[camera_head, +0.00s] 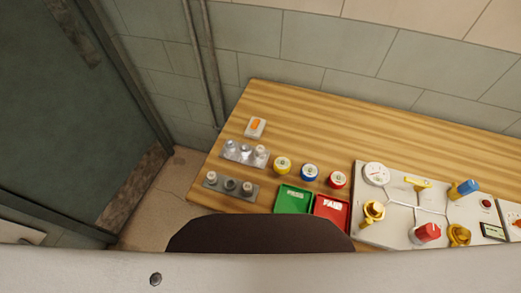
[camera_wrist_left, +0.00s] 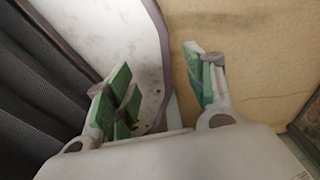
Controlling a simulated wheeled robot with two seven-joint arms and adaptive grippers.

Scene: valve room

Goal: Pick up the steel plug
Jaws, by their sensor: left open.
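Two small racks stand at the left end of the wooden table in the head view. The back rack (camera_head: 236,155) is silvery and holds small round pieces, silver and pale. The front rack (camera_head: 222,188) is grey and holds pale and darker round pieces. A steel plug is likely among these pieces, but they are too small to tell which it is. My left gripper (camera_wrist_left: 152,75) shows in the left wrist view with green-padded fingers spread apart and nothing between them. It is away from the racks, and neither gripper shows in the head view.
The wooden table (camera_head: 330,120) also holds an orange-and-white item (camera_head: 256,127), yellow, blue and red round pieces, a green tray (camera_head: 293,200), a red tray (camera_head: 331,210) and a valve panel (camera_head: 400,205). The table's back strip is clear. A dark door (camera_head: 70,110) stands left.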

